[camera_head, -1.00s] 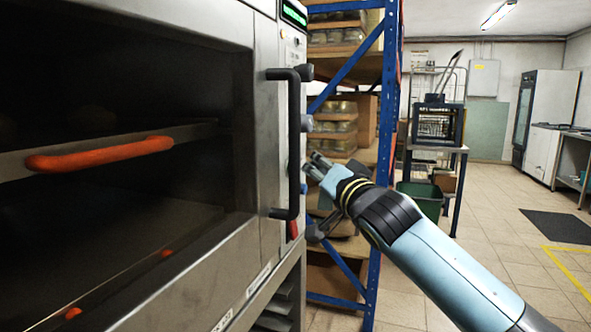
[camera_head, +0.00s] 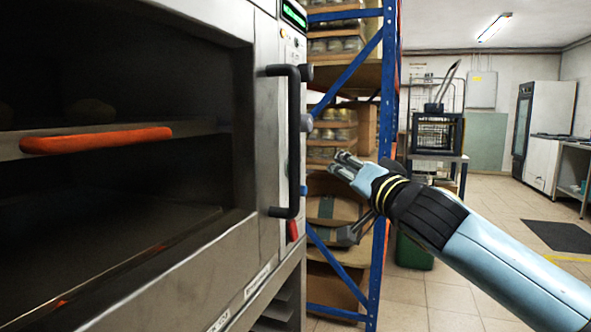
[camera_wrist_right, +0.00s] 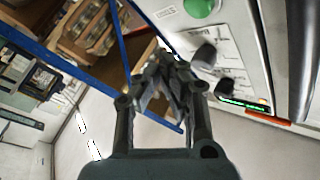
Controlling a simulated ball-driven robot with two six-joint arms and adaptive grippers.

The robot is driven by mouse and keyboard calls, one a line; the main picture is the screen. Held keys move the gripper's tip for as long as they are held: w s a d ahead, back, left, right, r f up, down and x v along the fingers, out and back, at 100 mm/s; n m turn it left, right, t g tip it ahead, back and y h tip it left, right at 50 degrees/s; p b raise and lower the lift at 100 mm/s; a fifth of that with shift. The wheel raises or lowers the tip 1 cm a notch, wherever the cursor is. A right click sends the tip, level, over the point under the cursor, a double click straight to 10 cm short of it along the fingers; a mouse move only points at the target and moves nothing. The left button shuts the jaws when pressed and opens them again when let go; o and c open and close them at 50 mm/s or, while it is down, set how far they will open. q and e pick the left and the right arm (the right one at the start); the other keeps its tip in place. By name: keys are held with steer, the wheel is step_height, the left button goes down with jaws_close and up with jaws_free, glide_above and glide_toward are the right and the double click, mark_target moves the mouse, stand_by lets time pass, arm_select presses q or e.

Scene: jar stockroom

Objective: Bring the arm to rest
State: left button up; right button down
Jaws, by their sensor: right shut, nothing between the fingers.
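My right arm (camera_head: 500,265) comes in from the lower right in the head view. Its gripper (camera_head: 343,165) is shut and empty, in front of the blue shelf rack and to the right of the oven's black door handle (camera_head: 292,140), apart from it. In the right wrist view the fingers (camera_wrist_right: 163,75) meet at their tips with nothing between them. The oven's control panel, with a green button (camera_wrist_right: 200,7) and dark knobs (camera_wrist_right: 205,55), lies beyond them on the right. My left gripper is not in view.
The large steel oven (camera_head: 255,235) fills the left, its dark inside showing a rack with an orange front bar (camera_head: 95,139). A blue shelf rack (camera_head: 386,90) with boxed jars stands behind my gripper. A green bin (camera_head: 414,252) stands behind the arm. Open tiled floor lies at the right.

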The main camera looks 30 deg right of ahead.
steer(key=shift+f, duration=0.1)
stand_by(0.4)
steer(key=s+d+f+g, duration=0.1)
steer(key=s+f+g, duration=0.3)
steer(key=f, duration=1)
steer(key=s+f+g, duration=0.2)
steer(key=s+f, duration=0.3)
steer(key=f, duration=1)
steer(key=s+d+f+g, duration=0.1)
steer(key=s+f+g, duration=0.35)
steer(key=f, duration=0.95)
steer(key=s+a+f+g, duration=0.1)
steer(key=s+f+g, duration=0.1)
steer(key=s+f, duration=0.85)
steer(key=s+a+f+n+g, duration=0.2)
steer(key=s+f, duration=0.3)
steer(key=s, duration=0.5)
steer(key=s+a+f+n+g, duration=0.2)
steer(key=s+a+f+n, duration=0.1)
steer(key=s, duration=0.8)
steer(key=s+a+f+n+g+y, duration=0.1)
steer(key=s+a+f+n+g, duration=0.1)
steer(key=s+f, duration=0.5)
steer(key=shift+s+a+n, duration=0.2)
steer(key=shift+s+n, duration=0.7)
steer(key=shift+s, duration=0.9)
